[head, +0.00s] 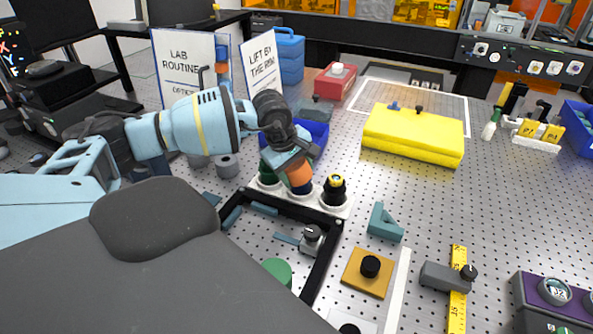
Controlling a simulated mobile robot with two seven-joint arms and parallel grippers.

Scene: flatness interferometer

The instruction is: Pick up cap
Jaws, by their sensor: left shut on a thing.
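My left arm reaches in from the left, and its left gripper (293,164) points down over a white holder (322,205). It is shut on an orange cap-like piece (300,178). A dark blue part shows directly below the orange piece; I cannot tell whether the two are touching. In the same holder, a black piece with a yellow ring (334,187) stands to the right, and a dark green piece (267,174) stands to the left, partly behind the gripper. My right gripper is not in view.
A black frame (322,262) lies in front of the holder. A teal angle bracket (384,223) and an orange plate with a black knob (368,272) stand to the right.

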